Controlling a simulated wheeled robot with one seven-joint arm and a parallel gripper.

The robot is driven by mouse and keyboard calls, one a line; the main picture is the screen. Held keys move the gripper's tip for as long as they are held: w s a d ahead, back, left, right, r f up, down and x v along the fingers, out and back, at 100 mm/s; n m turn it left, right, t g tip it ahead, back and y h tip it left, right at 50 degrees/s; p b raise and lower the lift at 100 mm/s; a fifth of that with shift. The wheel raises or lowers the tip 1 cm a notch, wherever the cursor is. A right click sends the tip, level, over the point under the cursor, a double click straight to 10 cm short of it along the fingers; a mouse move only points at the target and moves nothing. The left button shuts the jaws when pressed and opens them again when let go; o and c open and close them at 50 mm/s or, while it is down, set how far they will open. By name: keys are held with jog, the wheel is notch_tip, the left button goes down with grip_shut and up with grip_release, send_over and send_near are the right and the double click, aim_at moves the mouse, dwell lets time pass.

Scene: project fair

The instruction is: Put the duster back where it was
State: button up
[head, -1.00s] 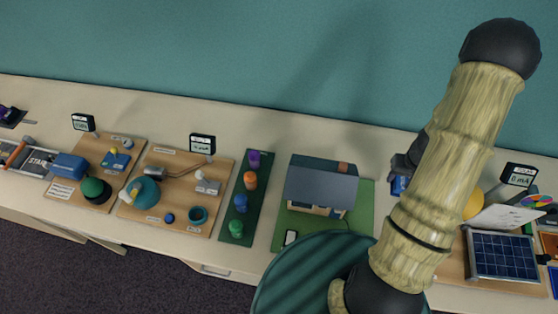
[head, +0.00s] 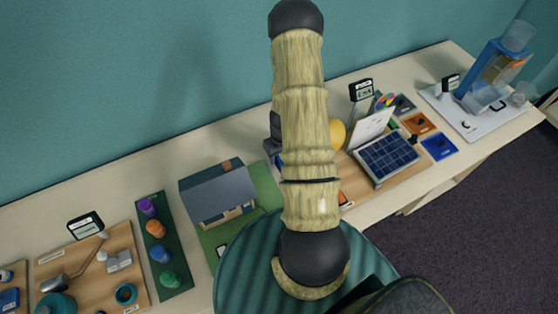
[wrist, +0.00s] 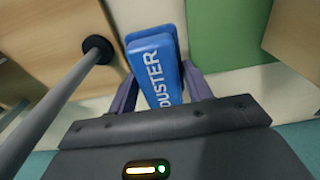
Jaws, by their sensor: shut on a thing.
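The blue duster (wrist: 154,62), lettered DUSTER, is between the two purple fingers of my gripper (wrist: 160,88) in the wrist view. The gripper is shut on it. Behind the duster the wrist view shows the pale table top, a green board edge and a wooden board, blurred. I cannot tell whether the duster touches the table. In the head view my arm covers most of the gripper and the duster, between the model house (head: 218,192) and the solar panel board.
A thin grey pole with a black foot (wrist: 98,49) stands close left of the duster in the wrist view. The solar panel (head: 389,158) and yellow ball (head: 337,133) are right of my arm. Coloured pegs on a green strip (head: 178,287) stand left of the house. A water-tower model (head: 492,75) is far right.

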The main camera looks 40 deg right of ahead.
jog(key=shift+f, duration=0.2)
jog(key=shift+f, duration=0.1)
jog(key=shift+f+p, duration=0.55)
jog(key=shift+f, duration=1.4)
jog(key=shift+f, duration=0.15)
jog(key=o, duration=1)
jog(key=shift+s+a+r+b, duration=0.15)
jog(key=shift+r+b, duration=0.35)
jog(key=shift+r, duration=1.55)
jog(key=shift+s+d+r+b, duration=0.15)
jog(key=shift+r+b, duration=0.3)
jog(key=shift+r, duration=1.6)
jog(key=shift+s+a+r+b, duration=0.15)
jog(key=shift+r+b, duration=0.35)
jog(key=shift+r, duration=1.55)
